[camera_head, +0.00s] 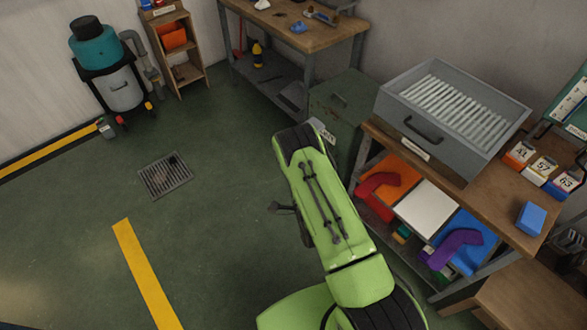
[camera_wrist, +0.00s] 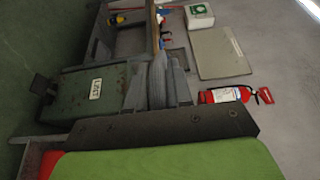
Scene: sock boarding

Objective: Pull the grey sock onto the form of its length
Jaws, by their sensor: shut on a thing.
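My gripper (camera_wrist: 158,82) shows in the wrist view, its two grey fingers shut on a lighter grey ribbed piece that looks like the grey sock (camera_wrist: 157,72). The sock's outline is only partly visible between the fingers, and I cannot tell its length. It is held in the air, with a green cabinet and the wall behind it. In the head view my green arm hides the fingers and the sock. I cannot make out a sock form for certain in either view.
A wooden bench (camera_head: 486,192) at right bears a grey ribbed tray (camera_head: 388,105) and numbered boxes (camera_head: 519,154). Red (camera_head: 378,184) and purple (camera_head: 455,246) bent pieces lie below. The green cabinet (camera_head: 345,103) stands beyond my arm. Floor at left is mostly clear around a drain grate (camera_head: 165,176).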

